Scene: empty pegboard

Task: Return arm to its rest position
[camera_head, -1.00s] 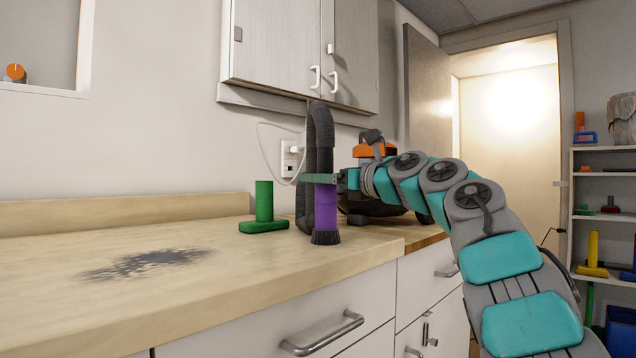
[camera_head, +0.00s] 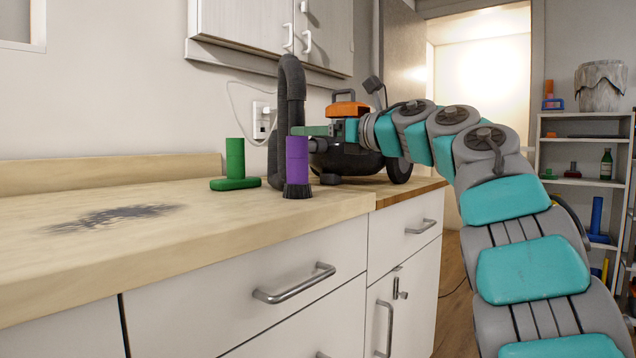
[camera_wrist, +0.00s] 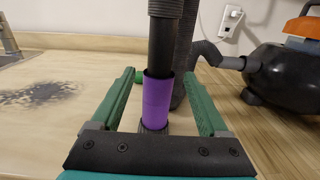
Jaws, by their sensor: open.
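My gripper (camera_head: 294,131) is open, with green fingers, at the end of my teal and grey arm, above the counter. It also shows in the wrist view (camera_wrist: 158,74), with one finger on each side. A purple vacuum nozzle (camera_head: 297,160) with a dark brush foot stands upright on the counter, its top close to the fingertips in the head view. In the wrist view the nozzle (camera_wrist: 157,98) appears between the open fingers, with visible gaps on both sides. Contact is not apparent. A dark hose (camera_wrist: 164,40) rises from the nozzle.
The vacuum (camera_head: 350,155), black with an orange top, sits just behind my gripper. A green peg on a base (camera_head: 235,165) stands left of the hose. The wooden counter (camera_head: 200,240) is otherwise clear, with a dark stain. Shelves (camera_head: 585,185) stand at right.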

